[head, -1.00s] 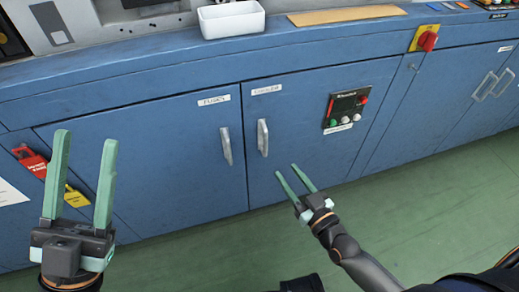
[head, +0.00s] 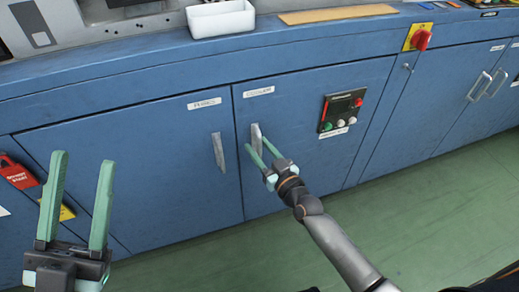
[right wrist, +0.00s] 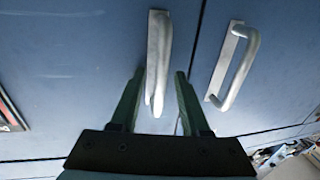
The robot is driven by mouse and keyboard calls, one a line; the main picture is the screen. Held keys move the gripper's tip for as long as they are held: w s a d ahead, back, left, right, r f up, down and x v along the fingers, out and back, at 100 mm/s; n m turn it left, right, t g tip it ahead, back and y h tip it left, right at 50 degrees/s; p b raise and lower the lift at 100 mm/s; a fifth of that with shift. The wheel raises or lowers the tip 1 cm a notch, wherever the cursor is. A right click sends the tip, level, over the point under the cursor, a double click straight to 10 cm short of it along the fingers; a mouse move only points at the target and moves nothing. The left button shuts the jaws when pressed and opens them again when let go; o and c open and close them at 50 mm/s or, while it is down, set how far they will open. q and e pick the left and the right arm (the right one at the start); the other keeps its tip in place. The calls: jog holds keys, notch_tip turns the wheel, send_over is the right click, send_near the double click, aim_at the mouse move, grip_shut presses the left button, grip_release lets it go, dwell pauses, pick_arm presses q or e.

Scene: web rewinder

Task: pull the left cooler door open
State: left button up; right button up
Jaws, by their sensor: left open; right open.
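The blue cooler door (head: 290,115), with a white "COOLER" label, is closed in the head view. Its upright grey handle (head: 256,132) is near its left edge. My right gripper (head: 256,144) is open at this handle, its green fingertips overlapping the handle's lower part. In the right wrist view, the handle (right wrist: 158,55) appears between the two spread fingers (right wrist: 160,75), with no finger clearly closed on it. Whether a finger touches it I cannot tell. My left gripper (head: 83,158) is open and empty at the left, apart from the doors.
The neighbouring fuses door (head: 130,160) has its own handle (head: 218,152), also seen in the right wrist view (right wrist: 233,65). A control panel (head: 341,110) sits on the cooler door. A white bin (head: 221,20) stands on the ledge. Green floor in front is clear.

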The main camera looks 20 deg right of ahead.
jog(key=shift+c, duration=0.3)
grip_shut()
dwell(1.1)
